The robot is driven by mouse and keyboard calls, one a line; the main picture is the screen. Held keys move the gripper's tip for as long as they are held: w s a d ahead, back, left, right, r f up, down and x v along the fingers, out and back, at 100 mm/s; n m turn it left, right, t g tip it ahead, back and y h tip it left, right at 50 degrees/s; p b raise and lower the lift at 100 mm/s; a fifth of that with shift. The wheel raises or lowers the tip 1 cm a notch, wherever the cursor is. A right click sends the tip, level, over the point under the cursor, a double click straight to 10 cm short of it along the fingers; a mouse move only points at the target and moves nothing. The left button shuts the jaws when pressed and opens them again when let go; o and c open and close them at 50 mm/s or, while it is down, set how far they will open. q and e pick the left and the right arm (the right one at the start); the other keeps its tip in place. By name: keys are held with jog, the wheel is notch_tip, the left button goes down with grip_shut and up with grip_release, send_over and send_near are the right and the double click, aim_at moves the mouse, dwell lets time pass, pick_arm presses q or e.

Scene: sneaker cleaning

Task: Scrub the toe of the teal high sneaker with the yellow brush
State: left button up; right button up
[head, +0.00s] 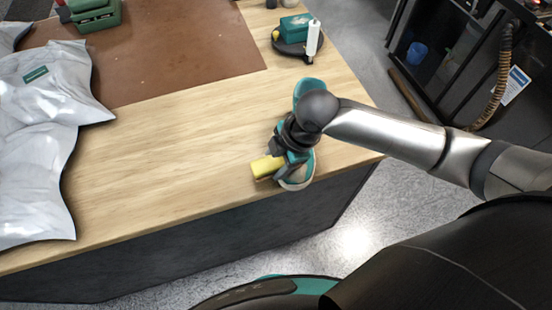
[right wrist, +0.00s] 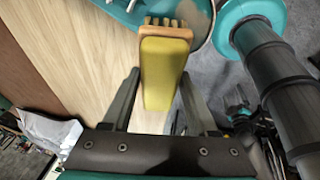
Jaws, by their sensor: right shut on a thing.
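The teal sneaker (head: 307,165) stands near the table's front right edge, largely hidden by my right arm and gripper. Its pale toe end faces the front edge. My right gripper (head: 277,163) is shut on the yellow brush (head: 264,167), beside the sneaker's front part. In the right wrist view, the brush (right wrist: 163,75) lies between the fingers, its tan bristles pointing to the sneaker (right wrist: 150,10) at the top. A brownish patch shows on the sneaker there. The bristles are close to it; I cannot tell whether they touch. My left gripper is out of view.
Shiny grey bags (head: 40,120) cover the table's left side. A brown mat (head: 165,55) lies at the back. A dark round tray (head: 290,48) holds a teal box (head: 295,25) and a white bottle (head: 313,38). The wooden tabletop (head: 170,150) between is clear.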

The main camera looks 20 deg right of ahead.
jog(key=shift+f, duration=0.15)
jog(key=shift+s+d+p, duration=0.45)
jog(key=shift+d+p, duration=0.1)
jog(key=shift+d, duration=0.2)
jog(key=shift+s+d+p, duration=0.4)
jog(key=shift+d+p, duration=0.1)
jog(key=shift+d, duration=0.2)
jog(key=shift+s+d+p, duration=1.05)
jog(key=shift+s+d, duration=0.2)
jog(key=shift+d, duration=0.85)
jog(key=shift+w+a+p, duration=0.3)
jog(key=shift+w+a, duration=0.4)
jog(key=shift+a, duration=0.5)
jog(key=shift+w+a+p, duration=0.25)
jog(key=shift+w+a, duration=0.5)
jog(key=shift+a, duration=0.4)
jog(key=shift+w+a+p, duration=0.3)
jog(key=shift+w+a, duration=0.4)
jog(key=shift+a, duration=0.5)
